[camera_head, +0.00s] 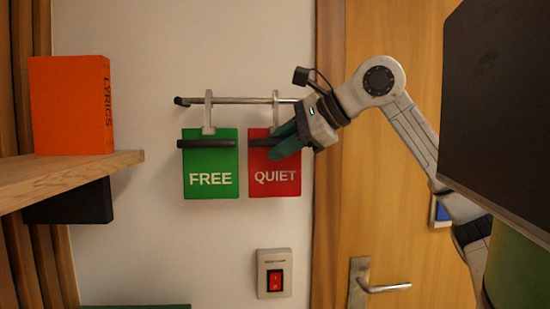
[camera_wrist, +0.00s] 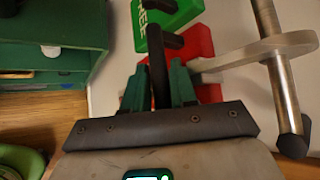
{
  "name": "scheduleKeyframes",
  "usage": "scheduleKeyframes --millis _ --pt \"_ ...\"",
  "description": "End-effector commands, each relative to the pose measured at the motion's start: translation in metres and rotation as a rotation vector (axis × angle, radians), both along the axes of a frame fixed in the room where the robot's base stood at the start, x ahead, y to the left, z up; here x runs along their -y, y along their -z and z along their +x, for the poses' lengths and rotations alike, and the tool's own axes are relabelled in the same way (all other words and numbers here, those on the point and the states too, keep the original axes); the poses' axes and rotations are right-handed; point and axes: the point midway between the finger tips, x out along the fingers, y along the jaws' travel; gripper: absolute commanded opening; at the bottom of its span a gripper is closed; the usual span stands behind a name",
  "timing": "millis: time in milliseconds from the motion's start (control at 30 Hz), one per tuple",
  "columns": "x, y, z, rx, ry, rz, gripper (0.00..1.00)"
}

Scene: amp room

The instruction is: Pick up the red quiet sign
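The red QUIET sign (camera_head: 275,183) hangs by a pale hook from a metal rail (camera_head: 240,100) on the wall. It has a black bar handle (camera_head: 262,142) across its upper part. My gripper (camera_head: 283,142) is at this handle from the right, its green fingers over the sign's upper right. In the wrist view the handle (camera_wrist: 158,62) runs between my two green fingers (camera_wrist: 160,88), one on each side. Whether they press on it or leave a small gap, I cannot tell. Part of the red sign (camera_wrist: 200,45) shows behind them.
A green FREE sign (camera_head: 210,178) hangs close on the left. A wooden shelf (camera_head: 75,172) with an orange LYRICS book (camera_head: 72,105) juts out at left. A red switch (camera_head: 275,280) is below. A wooden door (camera_head: 395,190) is at right.

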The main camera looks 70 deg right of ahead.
Motion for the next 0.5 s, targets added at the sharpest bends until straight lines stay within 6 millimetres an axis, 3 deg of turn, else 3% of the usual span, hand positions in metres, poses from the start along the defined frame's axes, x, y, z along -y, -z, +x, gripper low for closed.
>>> scheduleKeyframes --millis 267,500 --pt "0.0 -0.0001 -0.0003 0.0 0.0 0.0 0.0" --pt "0.0 -0.0004 -0.0003 0.0 0.0 0.0 0.0"
